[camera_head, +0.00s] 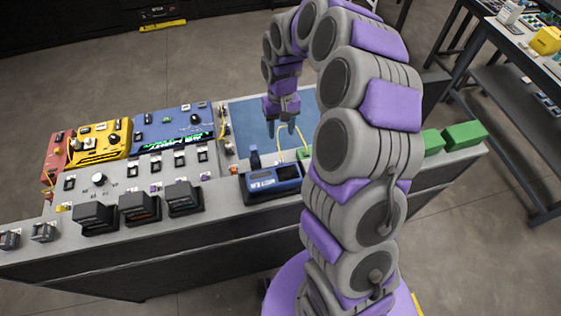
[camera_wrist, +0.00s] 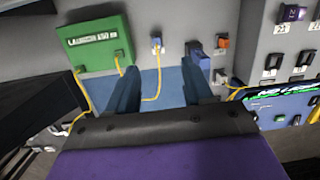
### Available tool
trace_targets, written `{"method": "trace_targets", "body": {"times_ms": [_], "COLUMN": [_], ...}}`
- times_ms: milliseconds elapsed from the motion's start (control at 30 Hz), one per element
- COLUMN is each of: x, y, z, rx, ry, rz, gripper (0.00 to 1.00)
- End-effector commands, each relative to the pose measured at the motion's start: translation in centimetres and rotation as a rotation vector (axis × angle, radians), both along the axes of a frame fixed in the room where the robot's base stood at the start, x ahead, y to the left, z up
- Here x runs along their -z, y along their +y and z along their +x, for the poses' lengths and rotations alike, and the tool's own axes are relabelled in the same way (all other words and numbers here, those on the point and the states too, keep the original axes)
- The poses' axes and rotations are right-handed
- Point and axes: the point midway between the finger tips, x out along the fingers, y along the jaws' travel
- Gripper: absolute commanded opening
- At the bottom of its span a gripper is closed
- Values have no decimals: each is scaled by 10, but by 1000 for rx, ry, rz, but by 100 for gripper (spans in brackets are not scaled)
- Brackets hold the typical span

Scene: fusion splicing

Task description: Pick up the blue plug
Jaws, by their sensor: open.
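My gripper (camera_head: 280,126) is open and points down over the blue mat (camera_head: 248,112) in the head view. In the wrist view its two dark blue fingers (camera_wrist: 162,70) stand apart with nothing gripped between them. A small blue and white plug (camera_wrist: 156,46) sits on the grey panel beyond the gap between the fingers, with a yellow cable running from it. Which small part is the blue plug is hard to tell at this size. An orange and dark plug (camera_wrist: 222,42) is on the panel to the right, beyond the right finger.
A green box (camera_wrist: 100,44) with yellow cables stands at the left in the wrist view. In the head view, a blue device (camera_head: 270,181) sits at the bench's front edge, with several dark boxes (camera_head: 140,207) to its left. Red, yellow (camera_head: 100,141) and blue panels lie farther left.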

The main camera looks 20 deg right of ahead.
Motion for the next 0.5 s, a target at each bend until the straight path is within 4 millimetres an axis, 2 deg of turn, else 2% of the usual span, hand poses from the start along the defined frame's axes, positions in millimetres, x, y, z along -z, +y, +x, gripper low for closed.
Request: {"method": "trace_targets", "body": {"times_ms": [100, 233, 367, 500], "x": [16, 27, 39, 65], "y": [-4, -3, -1, -3], "z": [17, 26, 28, 22], "rx": [24, 37, 42, 40], "ry": [6, 5, 4, 11], "rz": [-22, -42, -51, -49], "gripper": [51, 51, 51, 51]}}
